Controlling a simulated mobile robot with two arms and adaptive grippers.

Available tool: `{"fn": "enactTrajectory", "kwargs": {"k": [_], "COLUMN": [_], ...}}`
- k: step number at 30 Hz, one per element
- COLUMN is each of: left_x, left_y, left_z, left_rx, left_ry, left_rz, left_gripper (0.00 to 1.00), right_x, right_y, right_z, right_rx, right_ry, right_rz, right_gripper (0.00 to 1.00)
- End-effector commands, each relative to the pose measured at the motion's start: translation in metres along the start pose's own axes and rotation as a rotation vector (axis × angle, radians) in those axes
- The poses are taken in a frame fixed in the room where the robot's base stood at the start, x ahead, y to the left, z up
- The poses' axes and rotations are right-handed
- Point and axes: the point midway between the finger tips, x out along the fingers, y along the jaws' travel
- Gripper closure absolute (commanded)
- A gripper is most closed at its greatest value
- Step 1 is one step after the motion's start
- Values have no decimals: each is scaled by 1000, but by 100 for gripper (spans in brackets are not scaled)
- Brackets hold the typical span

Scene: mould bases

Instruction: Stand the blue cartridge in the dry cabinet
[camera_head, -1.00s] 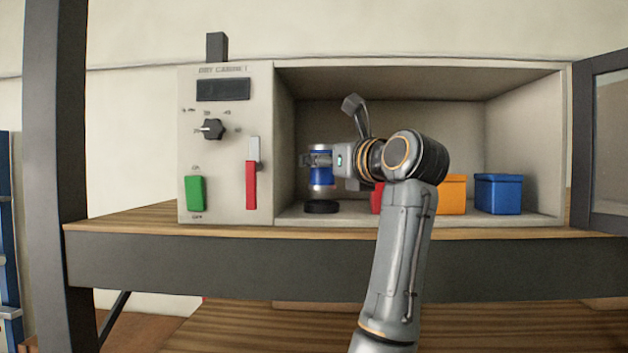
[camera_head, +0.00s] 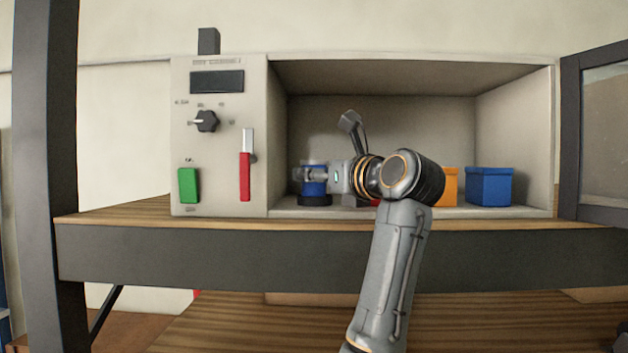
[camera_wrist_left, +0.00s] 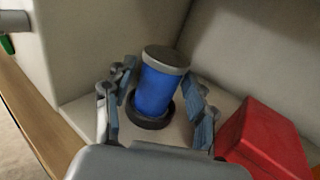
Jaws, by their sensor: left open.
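The blue cartridge (camera_head: 314,187) with a grey cap stands upright in a low black round holder (camera_head: 315,200) on the floor of the dry cabinet (camera_head: 410,62), at the left of its chamber. In the left wrist view the cartridge (camera_wrist_left: 160,90) has its lower end inside the black holder (camera_wrist_left: 150,122). My left gripper (camera_head: 311,174) is open around the cartridge. In the left wrist view its fingers (camera_wrist_left: 160,92) stand on both sides, with visible gaps to the cartridge.
A red box (camera_wrist_left: 268,142) stands close to the right finger. An orange box (camera_head: 452,187) and a blue box (camera_head: 490,187) stand further right. The cabinet door (camera_head: 590,140) is open at right. A control panel (camera_head: 218,150) is left of the opening.

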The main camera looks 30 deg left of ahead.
Motion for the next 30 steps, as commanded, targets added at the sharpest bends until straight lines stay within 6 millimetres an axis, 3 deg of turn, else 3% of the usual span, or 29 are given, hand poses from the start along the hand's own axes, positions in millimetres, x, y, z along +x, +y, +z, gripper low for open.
{"fn": "enactTrajectory", "kwargs": {"k": [1, 6, 13, 18, 30], "left_x": [-12, -50, -89, -101, -102], "left_y": [-1, -1, -1, 0, 0], "left_z": [-6, -6, -4, -2, -1], "left_rx": [-3, -3, 0, 0, 0], "left_ry": [0, -1, -1, 1, 0], "left_rz": [-6, -7, -4, -1, 0], "left_gripper": [44, 44, 44, 44, 44], "right_x": [13, 34, 51, 54, 53], "right_y": [0, 3, 8, 10, 9], "right_z": [2, 4, 7, 8, 9], "right_rx": [0, -2, -5, -6, -6], "right_ry": [-1, -1, -3, -4, -5], "right_rz": [1, 3, 10, 12, 11], "right_gripper": [68, 68, 68, 68, 68]}}
